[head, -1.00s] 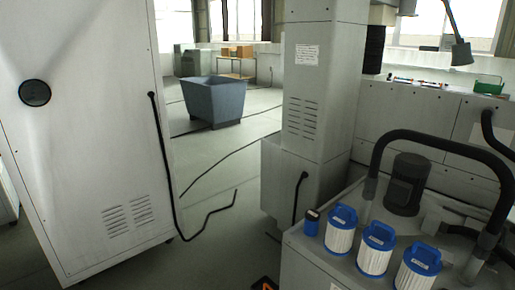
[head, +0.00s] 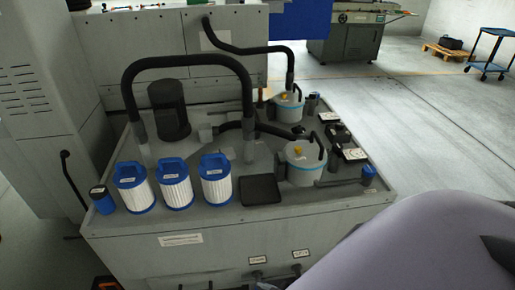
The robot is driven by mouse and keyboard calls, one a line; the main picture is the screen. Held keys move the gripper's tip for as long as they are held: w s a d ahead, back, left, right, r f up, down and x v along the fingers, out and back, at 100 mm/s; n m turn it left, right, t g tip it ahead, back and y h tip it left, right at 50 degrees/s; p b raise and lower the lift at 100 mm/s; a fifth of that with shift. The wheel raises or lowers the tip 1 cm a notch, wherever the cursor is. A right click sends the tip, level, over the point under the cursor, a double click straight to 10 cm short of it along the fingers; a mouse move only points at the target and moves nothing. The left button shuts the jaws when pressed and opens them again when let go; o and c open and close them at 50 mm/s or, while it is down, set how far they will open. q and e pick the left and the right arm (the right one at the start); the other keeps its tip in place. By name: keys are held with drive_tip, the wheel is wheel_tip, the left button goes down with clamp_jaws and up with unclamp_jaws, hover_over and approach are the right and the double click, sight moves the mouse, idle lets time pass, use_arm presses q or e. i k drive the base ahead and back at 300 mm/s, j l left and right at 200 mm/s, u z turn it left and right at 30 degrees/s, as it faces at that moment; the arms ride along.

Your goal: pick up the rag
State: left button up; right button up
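I cannot make out a rag in the head view. A flat black square piece (head: 260,190) lies on the top of the grey tank unit (head: 235,228), right of the filters; I cannot tell what it is. Neither of my grippers is in view. A large smooth lavender shape, which may be part of my own arm, fills the lower right corner and hides what is behind it.
On the unit stand three blue-and-white filter cartridges (head: 174,186), a small blue-capped container (head: 102,200), a dark motor (head: 168,110), thick black hoses (head: 187,62) and two grey pots (head: 303,165). A blue cart (head: 490,55) and pallet (head: 447,53) stand behind, with open floor between.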

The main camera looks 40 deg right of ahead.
sight(230, 152)
drive_tip(key=i+z, duration=0.15)
drive_tip(key=z, duration=0.3)
drive_tip(key=i+j+z, duration=0.1)
drive_tip(key=z, duration=0.35)
drive_tip(key=j+z, duration=0.15)
drive_tip(key=z, duration=0.25)
drive_tip(key=i+j+z, duration=0.15)
drive_tip(key=z, duration=0.3)
drive_tip(key=j+z, duration=0.2)
drive_tip(key=z, duration=0.25)
